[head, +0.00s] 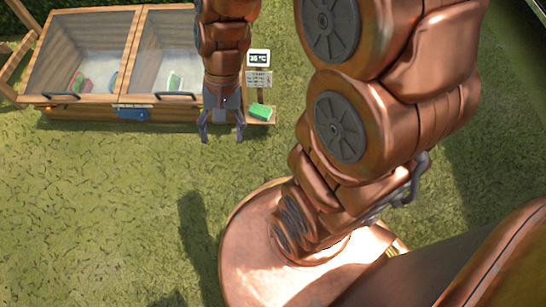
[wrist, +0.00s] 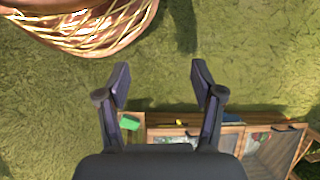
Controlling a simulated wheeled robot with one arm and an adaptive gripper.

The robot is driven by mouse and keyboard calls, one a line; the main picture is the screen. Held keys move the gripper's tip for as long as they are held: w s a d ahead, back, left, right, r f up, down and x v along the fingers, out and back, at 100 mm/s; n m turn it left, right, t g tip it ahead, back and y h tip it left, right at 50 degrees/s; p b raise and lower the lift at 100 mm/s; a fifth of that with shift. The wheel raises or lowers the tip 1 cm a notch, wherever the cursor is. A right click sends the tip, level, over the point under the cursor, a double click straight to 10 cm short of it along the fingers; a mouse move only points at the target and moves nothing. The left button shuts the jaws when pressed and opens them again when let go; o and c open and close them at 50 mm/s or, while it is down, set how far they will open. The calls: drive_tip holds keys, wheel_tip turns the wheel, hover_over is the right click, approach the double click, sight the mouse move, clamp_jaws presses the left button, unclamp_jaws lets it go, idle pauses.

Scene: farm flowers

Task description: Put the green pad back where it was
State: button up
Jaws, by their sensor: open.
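A green pad (head: 260,111) lies on a small wooden shelf (head: 262,122) at the right end of the cold frame in the head view. In the wrist view the pad (wrist: 129,122) shows at lower left, beyond my left finger. My gripper (head: 221,138) points down, open and empty, in front of the cold frame, to the left of the pad and apart from it. Its two spread fingers also show in the wrist view (wrist: 160,82). Another green item (head: 174,80) shows dimly under the right glass lid.
The wooden cold frame (head: 78,99) has two glass lids, both down, with dark handles and a blue latch (head: 132,114). A display reading about 36 °C (head: 258,57) and a small sign (head: 258,79) stand behind the shelf. Open grass lies in front.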

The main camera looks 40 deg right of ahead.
drive_tip(key=s+d+r+n+g+h, duration=0.1)
drive_tip(key=s+r+n, duration=0.1)
drive_tip(key=s, duration=0.5)
drive_tip(key=s+d+r+n+h, duration=0.2)
drive_tip(key=s+n, duration=0.2)
drive_tip(key=s, duration=0.3)
drive_tip(key=shift+g, duration=0.4)
drive_tip(key=shift+s, duration=0.1)
drive_tip(key=w+r+t+h+p, duration=0.1)
drive_tip(key=w+r+p, duration=0.2)
drive_tip(key=r+p, duration=0.4)
drive_tip(key=w+r+t+p, duration=0.1)
drive_tip(key=w+r+p, duration=0.2)
drive_tip(key=r+p, duration=0.4)
drive_tip(key=s+r+p, duration=0.2)
drive_tip(key=r+p, duration=0.9)
drive_tip(key=r, duration=0.1)
drive_tip(key=s+r+p, duration=0.2)
drive_tip(key=r+p, duration=1)
drive_tip(key=shift+s+d+r+y, duration=0.15)
drive_tip(key=shift+r+y, duration=0.1)
drive_tip(key=shift+y, duration=0.05)
drive_tip(key=shift+f, duration=0.1)
